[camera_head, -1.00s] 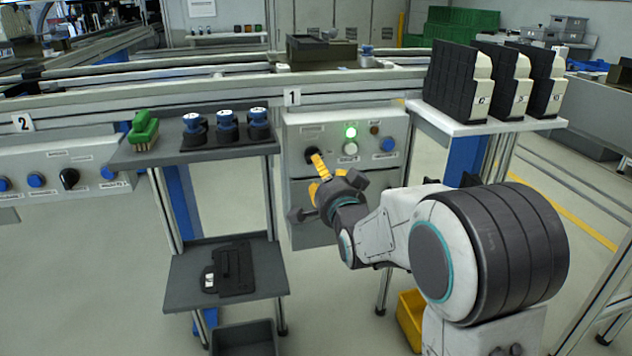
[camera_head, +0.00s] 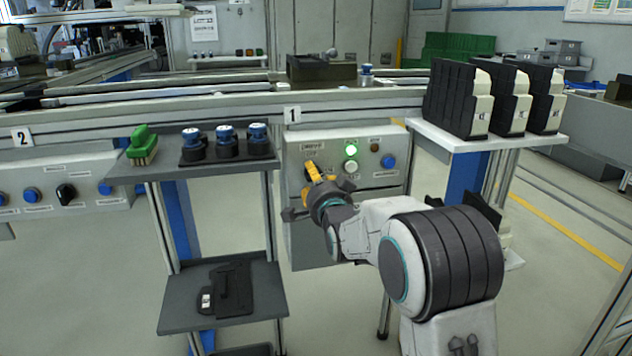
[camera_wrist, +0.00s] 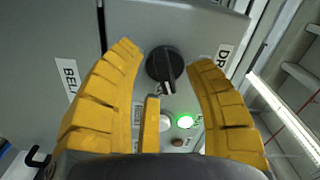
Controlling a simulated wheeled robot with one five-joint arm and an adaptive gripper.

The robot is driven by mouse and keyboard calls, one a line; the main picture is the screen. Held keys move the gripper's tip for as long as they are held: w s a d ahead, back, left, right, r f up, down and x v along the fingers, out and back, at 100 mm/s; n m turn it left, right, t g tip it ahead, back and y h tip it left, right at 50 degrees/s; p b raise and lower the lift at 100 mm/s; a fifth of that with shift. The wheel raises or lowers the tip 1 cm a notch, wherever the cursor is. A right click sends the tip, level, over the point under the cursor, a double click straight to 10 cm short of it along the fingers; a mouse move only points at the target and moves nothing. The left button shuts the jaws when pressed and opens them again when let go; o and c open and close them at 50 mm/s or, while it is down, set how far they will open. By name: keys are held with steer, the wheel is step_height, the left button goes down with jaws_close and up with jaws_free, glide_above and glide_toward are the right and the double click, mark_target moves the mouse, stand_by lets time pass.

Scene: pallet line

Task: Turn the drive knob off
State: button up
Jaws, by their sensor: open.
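The drive knob (camera_wrist: 164,64) is a black rotary knob on the grey control panel (camera_head: 300,232), with a partly hidden label beside it that begins "DR". In the wrist view it lies between the spread yellow fingers of my gripper (camera_wrist: 166,62), apart from both fingers. In the head view my gripper (camera_head: 318,172) is in front of the panel's left part and hides most of the knob. A green lamp (camera_head: 351,149) on the panel is lit; it also shows in the wrist view (camera_wrist: 185,122). My gripper is open and empty.
A white button (camera_head: 351,166), a blue button (camera_head: 388,162) and a dark reddish lamp (camera_head: 376,147) are on the same panel. A shelf (camera_head: 170,170) with a green brush (camera_head: 142,145) stands left. Black-and-white boxes (camera_head: 505,100) stand on a shelf at right.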

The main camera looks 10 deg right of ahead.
steer(key=shift+o, duration=0.4)
steer(key=shift+w, duration=0.15)
jaws_close()
